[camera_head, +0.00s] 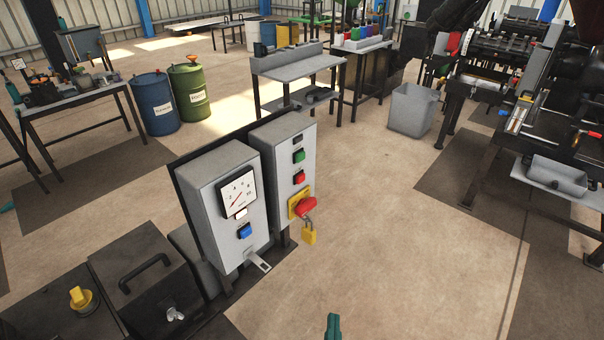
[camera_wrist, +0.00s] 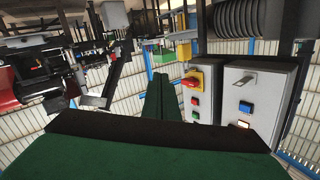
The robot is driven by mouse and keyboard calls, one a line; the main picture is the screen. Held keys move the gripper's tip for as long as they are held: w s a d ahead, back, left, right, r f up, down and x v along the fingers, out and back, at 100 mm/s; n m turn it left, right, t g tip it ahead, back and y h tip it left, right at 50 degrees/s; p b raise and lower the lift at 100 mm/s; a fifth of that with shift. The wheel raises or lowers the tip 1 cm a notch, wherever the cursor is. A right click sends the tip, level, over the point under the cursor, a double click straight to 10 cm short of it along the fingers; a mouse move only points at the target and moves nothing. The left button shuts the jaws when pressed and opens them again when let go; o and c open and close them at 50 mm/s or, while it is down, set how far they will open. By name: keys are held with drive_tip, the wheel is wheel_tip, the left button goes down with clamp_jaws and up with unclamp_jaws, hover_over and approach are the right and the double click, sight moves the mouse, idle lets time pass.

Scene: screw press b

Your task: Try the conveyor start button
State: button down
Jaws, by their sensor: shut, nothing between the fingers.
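A grey control box (camera_head: 280,180) stands on a post in the middle of the head view. On its face, from top to bottom, are a black part (camera_head: 298,138), a green button (camera_head: 298,157), a red button (camera_head: 299,177) and a red and yellow rotary switch (camera_head: 302,205) with a yellow padlock (camera_head: 309,235). I cannot read any label. The wrist view shows the box upside down, with the green button (camera_wrist: 195,115) below the red one (camera_wrist: 195,101). My gripper (camera_head: 333,324) is shut and empty, in front of the box and apart from it. Its fingers (camera_wrist: 160,85) also show in the wrist view.
A second grey box (camera_head: 222,205) with a gauge and a blue button (camera_head: 244,231) stands left beside the first; a metal bracket (camera_head: 258,262) sticks out below. Open floor lies to the right. Machinery (camera_head: 500,60) stands at the far right. A grey bin (camera_head: 412,110) stands behind.

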sight(301, 157)
drive_tip(key=w+r+m+t+y, duration=0.1)
drive_tip(key=w+r, duration=0.9)
drive_tip(key=r, duration=0.3)
drive_tip(key=w+r+m+t+y, duration=0.1)
drive_tip(key=w+r+y, duration=0.1)
drive_tip(key=w+r, duration=0.8)
wheel_tip(301, 157, up, 3)
drive_tip(key=shift+w+d+r, duration=0.15)
drive_tip(key=shift+w, duration=0.1)
drive_tip(key=w+a, duration=0.5)
drive_tip(key=a, duration=0.2)
drive_tip(key=shift+w+a, duration=0.1)
drive_tip(key=shift+a, duration=0.15)
idle(0.9)
drive_tip(key=shift+w+a, duration=0.15)
drive_tip(key=shift+a, duration=0.05)
